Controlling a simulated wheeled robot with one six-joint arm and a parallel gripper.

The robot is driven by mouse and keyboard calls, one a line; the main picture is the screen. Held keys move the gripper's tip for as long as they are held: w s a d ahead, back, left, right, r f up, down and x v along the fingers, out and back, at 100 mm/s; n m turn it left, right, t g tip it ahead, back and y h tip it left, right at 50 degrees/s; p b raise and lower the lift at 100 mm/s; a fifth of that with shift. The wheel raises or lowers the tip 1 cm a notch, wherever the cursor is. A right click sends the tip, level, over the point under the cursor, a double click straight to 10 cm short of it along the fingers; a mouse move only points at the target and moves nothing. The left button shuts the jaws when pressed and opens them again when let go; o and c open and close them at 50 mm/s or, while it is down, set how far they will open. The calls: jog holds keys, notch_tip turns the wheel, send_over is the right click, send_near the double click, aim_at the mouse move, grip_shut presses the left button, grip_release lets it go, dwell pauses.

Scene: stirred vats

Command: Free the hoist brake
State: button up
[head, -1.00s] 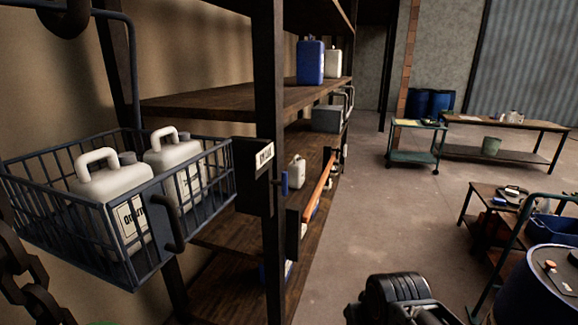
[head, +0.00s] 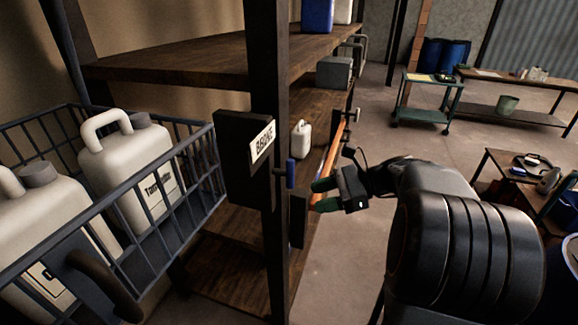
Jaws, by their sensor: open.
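The brake box (head: 240,165) is a dark case fixed to the shelf's front post, with a white label reading BRAKE. A small blue grip (head: 291,173) sticks out at the right side of the post, beside the box; it looks upright. My gripper (head: 321,195) is open and empty, its green-tipped fingers pointing left toward the post. In the picture it is a little right of and below the blue grip, apart from it. Its depth relative to the grip is hard to tell.
A wire basket (head: 203,190) with two white jugs (head: 128,165) hangs at the left. A dark plate (head: 298,218) and an orange bar (head: 333,158) are close to my gripper along the shelf (head: 170,68). Open floor (head: 400,150) lies to the right.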

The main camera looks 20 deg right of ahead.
aim_at(290, 169)
jog(key=w+d+r+m+t+y, duration=0.2)
jog(key=d+r+m+t+y, duration=0.15)
jog(key=d, duration=0.25)
jog(key=shift+h, duration=0.25)
jog(key=p+x, duration=0.2)
jog(key=x, duration=1)
jog(key=shift+w+a+r, duration=0.2)
jog(key=shift+w+a, duration=0.05)
jog(key=shift+w, duration=0.05)
jog(key=shift+c, duration=0.2)
grip_shut()
